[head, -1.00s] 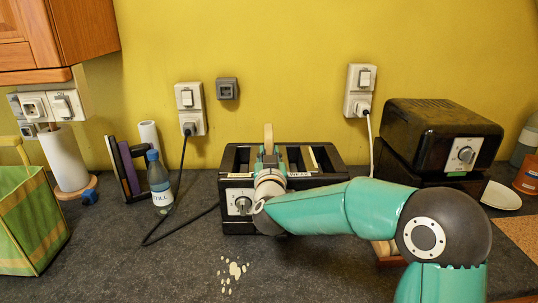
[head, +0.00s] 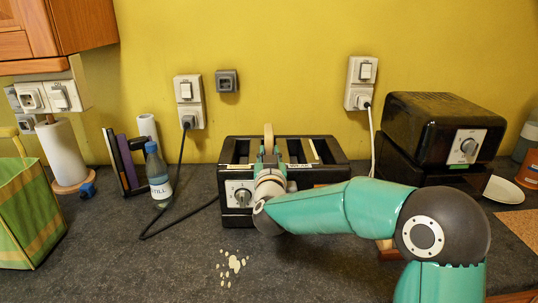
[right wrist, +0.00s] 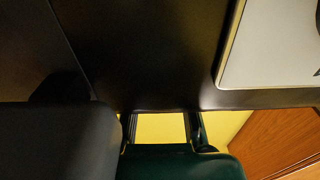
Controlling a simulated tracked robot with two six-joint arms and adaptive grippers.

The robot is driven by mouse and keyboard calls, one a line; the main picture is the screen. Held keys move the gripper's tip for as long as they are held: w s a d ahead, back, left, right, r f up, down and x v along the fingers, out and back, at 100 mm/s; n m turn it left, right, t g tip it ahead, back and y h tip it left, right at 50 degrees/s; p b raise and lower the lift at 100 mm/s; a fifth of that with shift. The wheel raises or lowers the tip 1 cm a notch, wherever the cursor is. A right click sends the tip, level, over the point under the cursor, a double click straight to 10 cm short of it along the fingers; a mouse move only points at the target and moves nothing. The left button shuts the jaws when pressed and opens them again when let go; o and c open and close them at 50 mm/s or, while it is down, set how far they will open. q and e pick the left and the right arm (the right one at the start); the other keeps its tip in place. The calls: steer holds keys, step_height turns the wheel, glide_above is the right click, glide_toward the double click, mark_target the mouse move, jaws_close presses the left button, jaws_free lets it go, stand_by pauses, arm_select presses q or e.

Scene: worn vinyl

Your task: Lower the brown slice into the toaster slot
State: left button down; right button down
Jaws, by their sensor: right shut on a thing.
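The black toaster (head: 328,182) stands on the counter against the yellow wall, with open slots on top and a dial on its front. The brown slice (head: 268,132) is upright; its thin tan edge rises a little above the toaster's top, left of the middle. My right gripper (head: 269,154) is over the toaster, shut on the slice. The gripper hides the slice's lower part, so I cannot tell how deep it sits in a slot. In the right wrist view I see dark surfaces and a pale panel, but no clear slice. My left gripper is not in view.
A black oven-like box (head: 430,125) stands at right. Pale flakes (head: 233,264) lie on the counter in front. A green bag (head: 22,215) is far left.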

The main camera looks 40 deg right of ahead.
steer(key=shift+f, duration=0.2)
steer(key=c, duration=0.9)
jaws_free()
steer(key=shift+s+a+f, duration=0.1)
steer(key=shift+s+a+f, duration=0.1)
steer(key=shift+s+a, duration=0.1)
steer(key=v, duration=1.1)
steer(key=shift+a, duration=0.2)
steer(key=shift+s+f, duration=0.1)
steer(key=shift+s, duration=0.05)
